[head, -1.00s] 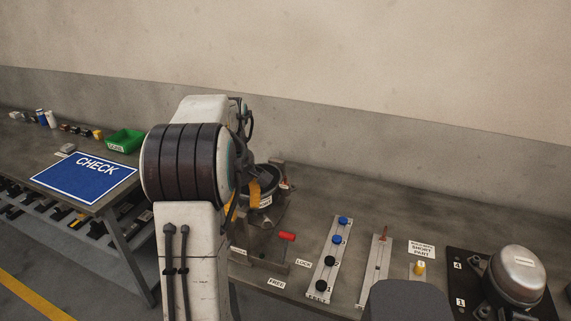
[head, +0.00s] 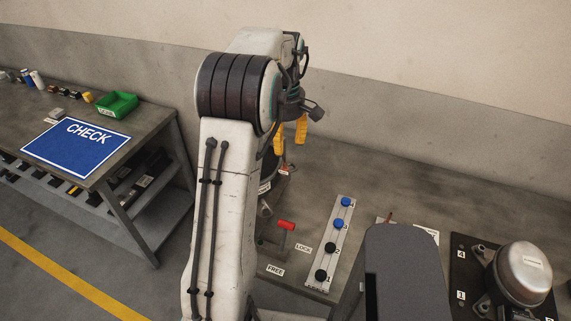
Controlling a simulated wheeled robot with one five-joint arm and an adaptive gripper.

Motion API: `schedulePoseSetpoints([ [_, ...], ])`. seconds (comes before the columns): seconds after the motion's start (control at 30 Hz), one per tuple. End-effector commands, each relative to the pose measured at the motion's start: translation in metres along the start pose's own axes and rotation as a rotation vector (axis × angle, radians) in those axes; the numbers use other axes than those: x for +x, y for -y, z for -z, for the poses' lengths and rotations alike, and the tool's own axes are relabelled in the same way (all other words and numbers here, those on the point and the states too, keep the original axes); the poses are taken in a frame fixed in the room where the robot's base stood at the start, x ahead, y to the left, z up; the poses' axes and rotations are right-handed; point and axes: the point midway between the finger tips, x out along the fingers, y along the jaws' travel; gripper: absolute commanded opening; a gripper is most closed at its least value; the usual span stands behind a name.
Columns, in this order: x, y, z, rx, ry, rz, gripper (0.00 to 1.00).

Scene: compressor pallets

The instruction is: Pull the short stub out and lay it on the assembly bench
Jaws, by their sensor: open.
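My gripper (head: 290,134) is raised over the bench, with its yellow fingers spread and nothing seen between them. The assembly bench (head: 360,170) has a clear grey top behind and to the right of the gripper. Below the gripper, a dark fixture (head: 267,180) is mostly hidden behind my arm. A red-handled lever (head: 286,225) is in front of it, near the LOCK and FREE labels. I cannot make out the short stub for certain. A thin reddish tip (head: 389,217) shows above a dark grey shape, which hides most of what is there.
A strip (head: 330,245) with blue and black knobs lies right of the lever. A domed metal compressor (head: 524,268) stands on a dark plate at far right. At left, a separate table holds a blue CHECK mat (head: 75,147) and a green bin (head: 116,104).

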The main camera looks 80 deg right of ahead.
Motion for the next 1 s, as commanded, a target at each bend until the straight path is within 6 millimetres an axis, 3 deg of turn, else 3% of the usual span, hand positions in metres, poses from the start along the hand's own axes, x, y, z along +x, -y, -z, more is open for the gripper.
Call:
schedulePoseSetpoints([
  [0.47,0.007,0.0,0.0,0.0,0.0,0.0,0.46],
  [1.0,0.059,0.001,0.0,0.0,0.0,0.001,0.46],
])
